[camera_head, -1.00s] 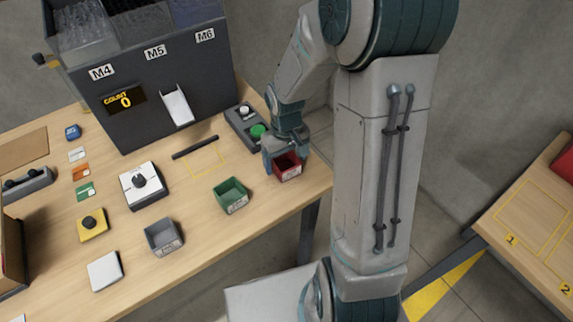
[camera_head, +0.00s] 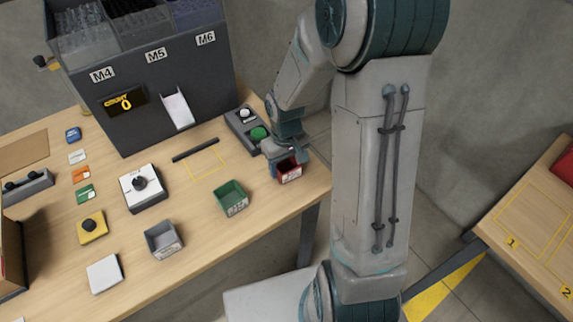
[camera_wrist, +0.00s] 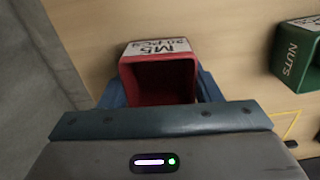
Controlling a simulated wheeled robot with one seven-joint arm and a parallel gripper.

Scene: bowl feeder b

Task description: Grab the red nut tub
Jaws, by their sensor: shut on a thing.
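The red nut tub (camera_head: 290,172) is at the right end of the wooden bench in the head view. In the wrist view the red tub (camera_wrist: 160,78) shows its open top and a white label reading M5, and it looks empty. My gripper (camera_head: 287,163) is shut on the tub, with one blue finger on each side of it. The gripper also shows in the wrist view (camera_wrist: 160,90). I cannot tell whether the tub touches the bench.
A green tub (camera_head: 231,197) and a grey tub (camera_head: 163,240) stand on the bench to the left. A control box (camera_head: 246,128) with a green button is just behind my gripper. The dark feeder (camera_head: 150,90) stands at the back. The bench's front edge is close to the red tub.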

